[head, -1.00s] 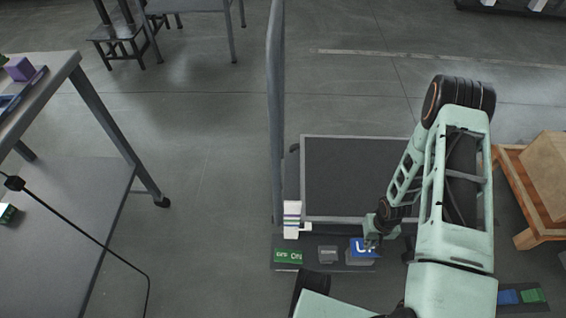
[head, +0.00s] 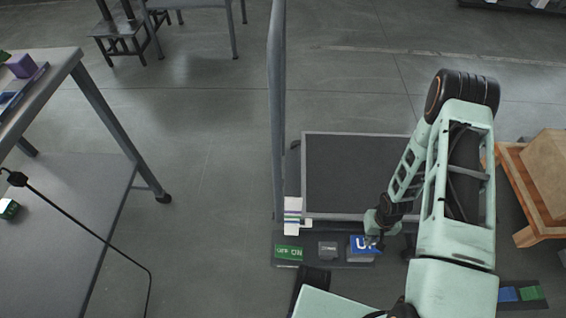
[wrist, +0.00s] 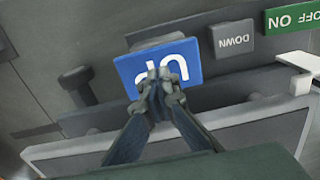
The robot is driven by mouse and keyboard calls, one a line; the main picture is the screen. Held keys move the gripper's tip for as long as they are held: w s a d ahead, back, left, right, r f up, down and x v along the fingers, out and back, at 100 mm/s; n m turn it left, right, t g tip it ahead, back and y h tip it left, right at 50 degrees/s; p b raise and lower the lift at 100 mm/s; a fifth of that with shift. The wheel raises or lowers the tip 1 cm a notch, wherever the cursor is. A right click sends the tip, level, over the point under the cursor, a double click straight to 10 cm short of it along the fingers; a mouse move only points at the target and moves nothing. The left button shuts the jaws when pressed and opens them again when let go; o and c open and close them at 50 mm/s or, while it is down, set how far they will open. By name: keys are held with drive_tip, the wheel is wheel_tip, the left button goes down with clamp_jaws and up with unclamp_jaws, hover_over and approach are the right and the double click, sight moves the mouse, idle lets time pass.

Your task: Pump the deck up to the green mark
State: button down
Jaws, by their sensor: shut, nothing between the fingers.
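The deck (head: 350,170) is a dark platform with a light grey rim, beside a tall grey post (head: 276,120). A white scale (head: 292,207) with coloured stripes stands at its front left corner, with a small white pointer (head: 306,222) at its right. The blue UP pedal (head: 356,244) is in front of the deck. In the wrist view, the UP pedal (wrist: 196,62) lies beneath my gripper (wrist: 162,88). My gripper (head: 373,241) is shut and empty, its tips over the lettering; I cannot tell whether they touch. The green mark is too small to place.
A grey DOWN pedal (head: 327,250) and a green ON/OFF switch (head: 289,253) sit left of the UP pedal. A wooden stand with a box (head: 549,175) is at the right. A grey table (head: 60,75) stands at the left. Floor between table and post is clear.

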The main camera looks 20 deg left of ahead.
drive_tip(key=shift+f+b, duration=2.5)
drive_tip(key=shift+f, duration=0.6)
drive_tip(key=shift+r+p, duration=2.5)
drive_tip(key=shift+r, duration=1.05)
drive_tip(key=shift+f, duration=0.1)
drive_tip(key=shift+f+b, duration=2.5)
drive_tip(key=shift+f, duration=0.85)
drive_tip(key=shift+r+p, duration=2.4)
drive_tip(key=shift+r, duration=1.05)
drive_tip(key=shift+f, duration=0.1)
